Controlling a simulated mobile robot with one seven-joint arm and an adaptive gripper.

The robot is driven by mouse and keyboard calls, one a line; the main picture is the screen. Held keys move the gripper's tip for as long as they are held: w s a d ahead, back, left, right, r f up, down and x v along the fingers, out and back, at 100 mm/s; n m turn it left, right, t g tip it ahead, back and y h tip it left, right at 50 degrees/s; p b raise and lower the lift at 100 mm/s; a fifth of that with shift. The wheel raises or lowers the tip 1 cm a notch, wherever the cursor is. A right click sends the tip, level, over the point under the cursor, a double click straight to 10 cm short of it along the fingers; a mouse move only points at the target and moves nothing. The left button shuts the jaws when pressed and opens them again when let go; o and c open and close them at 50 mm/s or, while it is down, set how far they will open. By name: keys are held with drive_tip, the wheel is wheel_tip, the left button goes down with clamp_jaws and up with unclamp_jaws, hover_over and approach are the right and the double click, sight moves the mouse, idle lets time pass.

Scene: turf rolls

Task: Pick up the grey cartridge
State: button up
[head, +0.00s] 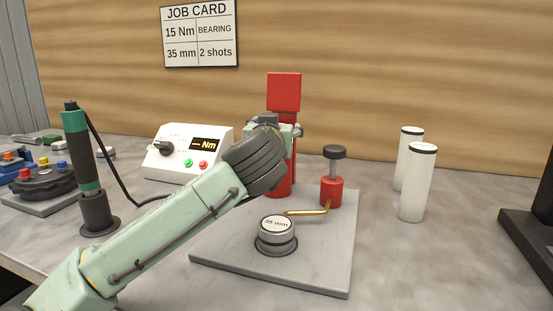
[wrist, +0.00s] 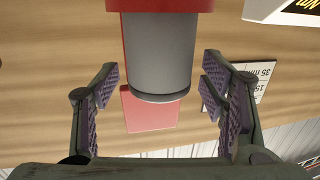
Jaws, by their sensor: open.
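The grey cartridge (wrist: 158,55) shows in the wrist view as a smooth grey cylinder with a dark rim at its free end. Its other end sits in a red holder (wrist: 160,5) at the top of that picture. My gripper (wrist: 162,82) is open, with one finger on each side of the cartridge. In the head view my gripper (head: 294,131) is in front of the red stand (head: 284,92) and hides the cartridge.
The stand is on a grey plate (head: 225,253) with a round "35 mm" piece (head: 277,225) and a red post (head: 331,191). A white control box (head: 172,165) is left of the stand. Two white cylinders (head: 415,190) (head: 405,150) stand right. A dark green tool (head: 80,150) stands left.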

drive_tip(key=shift+w, duration=0.3)
drive_tip(key=shift+c, duration=0.3)
clamp_jaws()
idle(0.4)
